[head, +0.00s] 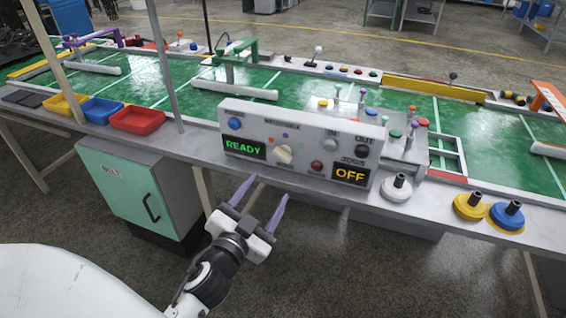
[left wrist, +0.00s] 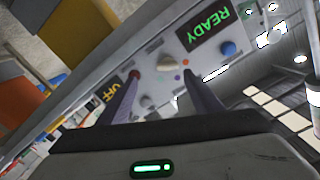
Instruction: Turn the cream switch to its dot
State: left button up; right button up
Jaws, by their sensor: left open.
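The cream switch (head: 284,154) is a knob on the front of a white control panel (head: 316,123), with small coloured dots around its upper side. I cannot tell which dot is its own or whether it points at one. In the left wrist view the switch (left wrist: 167,63) appears between and beyond the fingertips. My left gripper (head: 264,188) is open and empty, in front of and below the panel, with its purple fingers pointing toward it, apart from the switch. It also shows in the left wrist view (left wrist: 154,88). My right gripper is not seen.
The panel also bears a green READY display (head: 244,149), an orange OFF display (head: 350,175), a blue button (head: 234,123), a red button (head: 317,165) and grey and black knobs. Red (head: 138,120), blue and yellow bins stand left. A thin grey post (head: 166,65) rises left of the panel.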

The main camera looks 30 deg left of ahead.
aim_at(282, 157)
pick_arm(q)
jog(key=shift+t, duration=0.3)
jog(key=x, duration=0.3)
jog(key=r+x, duration=0.1)
jog(key=x, duration=0.2)
jog(key=p+x, duration=0.1)
jog(key=x, duration=0.3)
jog(key=shift+s+a+r, duration=0.15)
jog(key=shift+a+r, duration=0.15)
jog(key=shift+r, duration=0.05)
jog(key=shift+w+a, duration=0.15)
jog(key=shift+w, duration=0.4)
jog(key=c, duration=1.1)
jog(key=shift+o, duration=0.2)
jog(key=shift+f, duration=0.1)
